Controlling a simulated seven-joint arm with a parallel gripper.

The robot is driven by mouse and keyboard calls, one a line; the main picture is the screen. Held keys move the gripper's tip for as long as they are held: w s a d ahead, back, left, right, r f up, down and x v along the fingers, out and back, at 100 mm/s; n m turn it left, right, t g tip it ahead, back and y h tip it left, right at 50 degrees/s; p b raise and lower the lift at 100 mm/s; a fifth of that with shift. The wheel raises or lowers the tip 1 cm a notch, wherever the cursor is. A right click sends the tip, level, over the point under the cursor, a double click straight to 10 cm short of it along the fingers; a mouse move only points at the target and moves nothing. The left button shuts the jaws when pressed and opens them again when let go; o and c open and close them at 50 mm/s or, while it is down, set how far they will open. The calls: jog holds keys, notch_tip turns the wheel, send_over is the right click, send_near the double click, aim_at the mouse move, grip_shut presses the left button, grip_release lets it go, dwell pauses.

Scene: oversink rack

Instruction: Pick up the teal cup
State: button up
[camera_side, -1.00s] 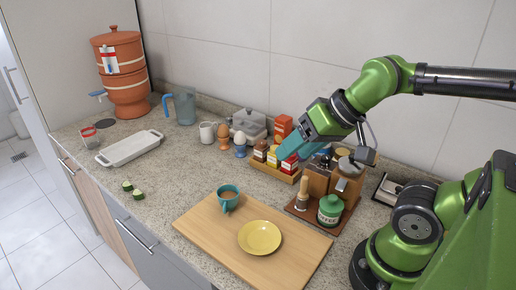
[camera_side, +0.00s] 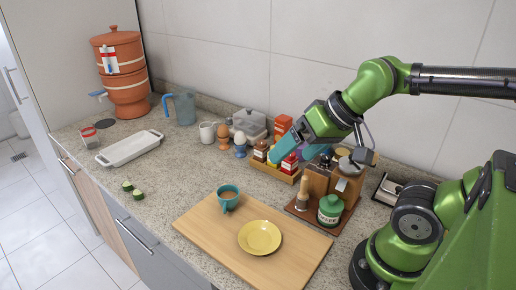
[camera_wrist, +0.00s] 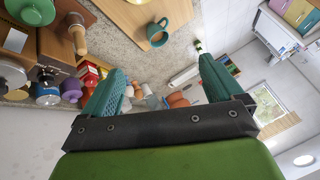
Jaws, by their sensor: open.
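The teal cup (camera_side: 228,198) stands upright on the left part of the wooden board, with a brownish content inside. It also shows in the wrist view (camera_wrist: 158,35), beyond the fingers and near the board's edge. My gripper (camera_side: 282,150) is in the air above the spice tray and wooden organiser, back and to the right of the cup. In the wrist view its two teal fingers (camera_wrist: 162,84) are wide apart with nothing between them, well away from the cup.
A yellow plate (camera_side: 260,238) lies on the wooden board (camera_side: 207,232), right of the cup. A green coffee canister (camera_side: 330,210) stands by the organiser. Counter left of the board is mostly clear, with cucumber pieces (camera_side: 133,190).

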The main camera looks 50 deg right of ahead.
aim_at(228, 192)
jog(key=w+a+f+n+g+h, duration=0.2)
jog(key=w+g, duration=0.5)
jog(key=w, duration=1.2)
jog(key=shift+m, duration=0.4)
jog(key=f, duration=1.2)
jog(key=s+f, duration=0.1)
jog(key=f, duration=0.5)
jog(key=shift+r, duration=0.1)
jog(key=c, duration=1.1)
jog(key=shift+r, duration=0.1)
